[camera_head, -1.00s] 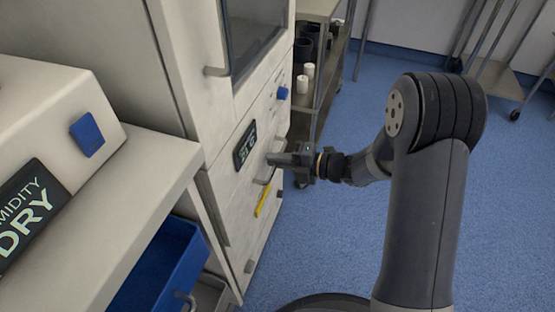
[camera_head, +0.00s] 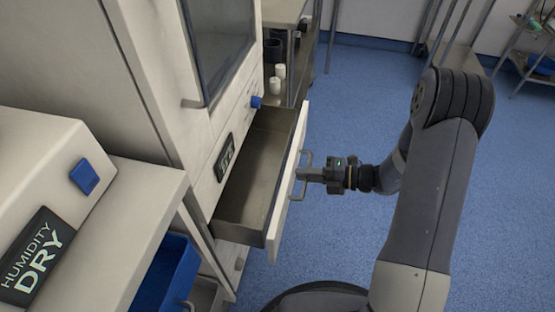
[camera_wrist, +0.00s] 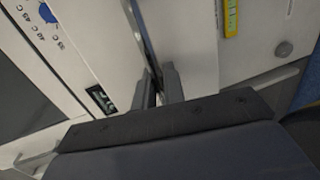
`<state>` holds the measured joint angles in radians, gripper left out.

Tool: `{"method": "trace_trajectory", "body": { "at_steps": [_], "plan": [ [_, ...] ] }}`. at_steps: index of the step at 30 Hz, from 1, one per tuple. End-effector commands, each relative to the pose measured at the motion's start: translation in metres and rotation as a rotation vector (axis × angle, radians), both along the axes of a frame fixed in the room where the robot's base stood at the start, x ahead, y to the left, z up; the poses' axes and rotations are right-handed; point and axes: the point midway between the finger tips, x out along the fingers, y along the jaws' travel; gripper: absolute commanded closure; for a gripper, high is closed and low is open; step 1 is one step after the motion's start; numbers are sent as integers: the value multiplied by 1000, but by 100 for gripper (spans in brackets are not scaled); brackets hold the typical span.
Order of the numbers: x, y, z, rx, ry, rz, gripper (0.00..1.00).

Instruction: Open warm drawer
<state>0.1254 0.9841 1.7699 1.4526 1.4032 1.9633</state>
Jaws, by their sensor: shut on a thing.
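The drawer (camera_head: 238,205) is pulled out from the white cabinet below a small dark display (camera_head: 225,157) and a blue knob (camera_head: 256,102). Its inside shows as a bare grey-brown tray with nothing visible in it. My gripper (camera_head: 304,174) is shut on the drawer's metal handle (camera_head: 295,194) at the drawer's white front. In the wrist view, the two fingers of my gripper (camera_wrist: 160,88) stand close together, and the handle between them is hard to make out. The blue knob (camera_wrist: 47,13) and temperature marks show at the upper left there.
A blue open bin drawer (camera_head: 165,272) sits below the counter at the lower left. A "HUMIDITY DRY" sign (camera_head: 38,256) is on a white unit. A metal shelf (camera_head: 293,60) with cups stands behind the cabinet. Blue floor (camera_head: 340,240) is clear to the right.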

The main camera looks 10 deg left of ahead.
Motion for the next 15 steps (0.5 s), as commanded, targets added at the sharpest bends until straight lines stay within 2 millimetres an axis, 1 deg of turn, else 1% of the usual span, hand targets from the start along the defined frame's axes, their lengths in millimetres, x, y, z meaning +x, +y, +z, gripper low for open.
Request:
{"method": "trace_trajectory", "body": {
  "at_steps": [1, 6, 10, 12, 15],
  "plan": [
    [-1, -17, 5, -1, 5, -6, 100],
    [-5, -60, 3, 0, 2, -4, 100],
    [-7, -84, 2, 0, 3, -2, 100],
    [-8, -93, 1, 0, 2, 0, 100],
    [-9, -102, 1, 0, 3, 3, 100]
  ]
}}
